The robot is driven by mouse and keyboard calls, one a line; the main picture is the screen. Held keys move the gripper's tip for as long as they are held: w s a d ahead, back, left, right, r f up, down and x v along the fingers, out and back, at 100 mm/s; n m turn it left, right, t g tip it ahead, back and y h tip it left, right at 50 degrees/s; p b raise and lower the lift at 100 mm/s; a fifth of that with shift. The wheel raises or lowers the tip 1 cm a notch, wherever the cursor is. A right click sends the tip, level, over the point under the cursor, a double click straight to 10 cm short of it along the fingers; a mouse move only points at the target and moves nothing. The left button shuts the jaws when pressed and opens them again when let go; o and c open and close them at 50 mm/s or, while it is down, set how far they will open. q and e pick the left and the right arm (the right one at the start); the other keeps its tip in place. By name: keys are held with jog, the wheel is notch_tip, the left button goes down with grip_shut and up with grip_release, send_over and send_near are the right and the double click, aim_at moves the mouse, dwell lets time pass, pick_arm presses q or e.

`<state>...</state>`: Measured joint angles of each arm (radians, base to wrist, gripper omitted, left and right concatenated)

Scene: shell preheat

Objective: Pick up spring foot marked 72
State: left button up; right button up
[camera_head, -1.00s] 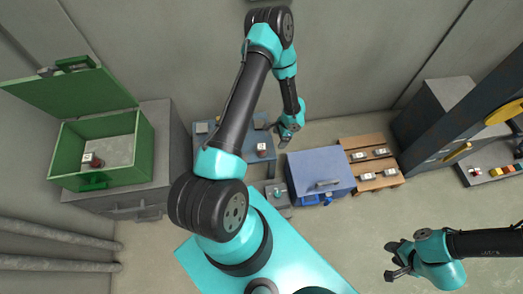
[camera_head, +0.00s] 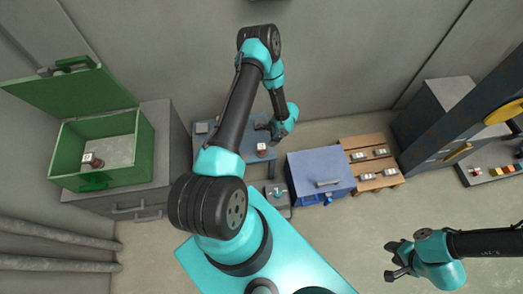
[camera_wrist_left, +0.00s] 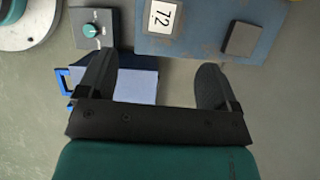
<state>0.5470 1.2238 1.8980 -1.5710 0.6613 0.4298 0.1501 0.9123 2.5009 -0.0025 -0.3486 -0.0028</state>
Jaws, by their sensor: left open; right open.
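The spring foot marked 72 (camera_wrist_left: 163,18) sits on the blue-grey bench (camera_wrist_left: 205,35) in the left wrist view, its white label facing up. In the head view, a small white-topped piece (camera_head: 262,148) near the bench's right edge appears to be the same thing. My left gripper (camera_wrist_left: 158,68) is open and empty, above and beside the bench, with the spring foot beyond its fingertips. In the head view my left gripper (camera_head: 279,130) is just up and right of that piece. My right gripper (camera_head: 396,262) is open and empty over the floor at lower right.
A blue box with a handle (camera_head: 318,172) stands right of the bench, beside a wooden pallet (camera_head: 385,182) with several labelled pieces. A teal-knobbed box (camera_head: 277,197) adjoins the bench. A dark block (camera_wrist_left: 243,39) lies on the bench. An open green box (camera_head: 140,165) stands left.

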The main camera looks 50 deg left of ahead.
aim_at(262, 146)
pick_arm(q)
jog(key=x, duration=0.7)
jog(key=shift+x, duration=2.65)
jog(key=shift+a, duration=0.1)
jog(key=shift+c, duration=0.2)
jog(key=c, duration=1.2)
jog(key=shift+o, duration=0.2)
